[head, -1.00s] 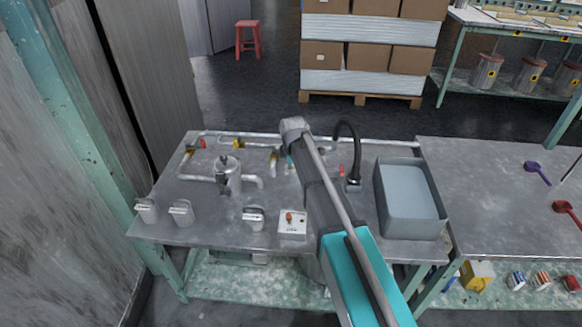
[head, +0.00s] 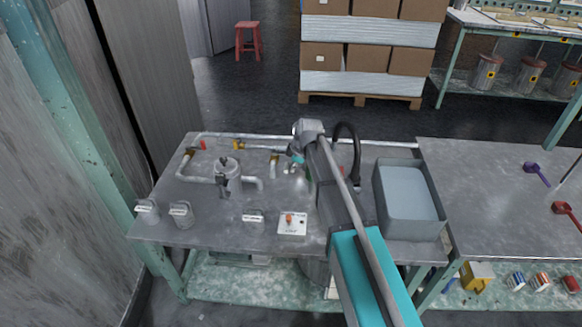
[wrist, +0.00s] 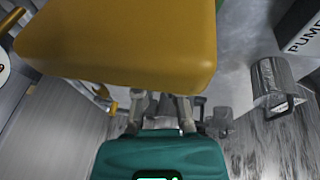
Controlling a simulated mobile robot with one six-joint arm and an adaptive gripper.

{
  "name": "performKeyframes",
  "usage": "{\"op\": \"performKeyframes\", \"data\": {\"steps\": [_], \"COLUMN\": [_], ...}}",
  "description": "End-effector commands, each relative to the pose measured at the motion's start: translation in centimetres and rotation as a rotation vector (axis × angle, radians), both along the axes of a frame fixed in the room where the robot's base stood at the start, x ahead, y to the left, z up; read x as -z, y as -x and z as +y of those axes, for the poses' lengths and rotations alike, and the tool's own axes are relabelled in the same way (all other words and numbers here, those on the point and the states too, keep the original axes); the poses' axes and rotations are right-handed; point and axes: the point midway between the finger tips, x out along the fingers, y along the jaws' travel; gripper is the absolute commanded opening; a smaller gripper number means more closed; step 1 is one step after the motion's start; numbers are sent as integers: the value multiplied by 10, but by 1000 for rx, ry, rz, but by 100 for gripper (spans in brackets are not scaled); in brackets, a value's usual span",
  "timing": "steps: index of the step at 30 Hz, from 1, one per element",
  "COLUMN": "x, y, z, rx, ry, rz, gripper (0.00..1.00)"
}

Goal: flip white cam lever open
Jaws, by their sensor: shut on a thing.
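My gripper (head: 297,157) is low over the back middle of the grey workbench (head: 215,235), next to the pipe fittings. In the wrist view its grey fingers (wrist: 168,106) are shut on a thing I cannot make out. A large yellow block (wrist: 115,45) fills the top of that view and hides the fingertips; I cannot tell whether it is held. The white cam lever cannot be made out for sure; a small whitish fitting (head: 288,169) stands just left of my gripper.
A grey bin (head: 407,222) is to the right, with a black curved hose (head: 345,128) behind. The front left top is partly clear.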

Motion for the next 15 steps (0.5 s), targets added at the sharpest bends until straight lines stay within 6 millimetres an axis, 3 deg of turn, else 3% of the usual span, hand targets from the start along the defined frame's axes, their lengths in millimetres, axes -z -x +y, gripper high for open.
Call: {"op": "performKeyframes", "data": {"steps": [8,9,13,15], "x": [0,0,0,0], "y": [-1,-1,-1,-1], "z": [0,0,0,0], "rx": [1,1,1,1], "ry": [-3,-3,-2,-2], "rz": [-2,-2,-2,-1], "gripper": [0,20,44,48]}}
